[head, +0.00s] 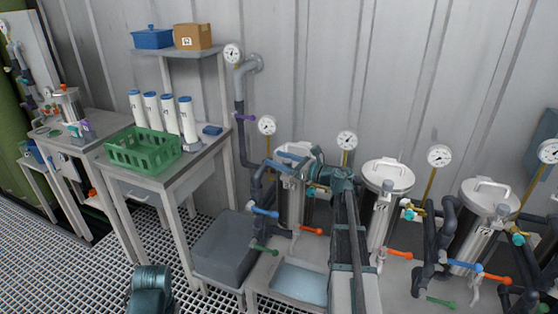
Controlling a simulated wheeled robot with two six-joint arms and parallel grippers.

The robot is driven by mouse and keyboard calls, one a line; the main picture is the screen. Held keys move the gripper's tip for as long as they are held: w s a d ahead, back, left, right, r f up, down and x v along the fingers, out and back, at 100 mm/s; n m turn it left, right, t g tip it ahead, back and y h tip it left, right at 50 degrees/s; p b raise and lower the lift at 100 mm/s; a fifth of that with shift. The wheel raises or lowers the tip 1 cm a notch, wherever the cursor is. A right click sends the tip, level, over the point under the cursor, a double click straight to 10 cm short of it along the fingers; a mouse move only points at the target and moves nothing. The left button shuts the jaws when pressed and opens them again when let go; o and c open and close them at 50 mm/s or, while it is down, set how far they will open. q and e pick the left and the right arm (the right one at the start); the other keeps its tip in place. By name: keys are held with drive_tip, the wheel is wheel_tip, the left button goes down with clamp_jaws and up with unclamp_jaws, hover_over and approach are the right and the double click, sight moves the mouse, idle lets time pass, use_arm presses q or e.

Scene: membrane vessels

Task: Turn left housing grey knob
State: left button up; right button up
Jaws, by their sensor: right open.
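The left housing (292,212) is a steel cylinder with a lid, at the middle of the head view. My right gripper (300,168) is open at the upper part of this housing and covers part of its lid and right side. I cannot make out the grey knob; the gripper and arm hide that area. I cannot tell whether the jaws touch anything. A blue handle (264,212), an orange handle (312,231) and a green handle (264,250) sit around the left housing.
Two more steel housings (378,215) (478,240) stand to the right, with gauges and pipes close by. A table with a green crate (143,165) and white cartridges (188,120) stands left. A grey bin (224,252) and a pale tray (300,282) are low in front.

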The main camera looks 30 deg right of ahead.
drive_tip(key=v, duration=1.4)
drive_tip(key=shift+w, duration=0.1)
idle(0.7)
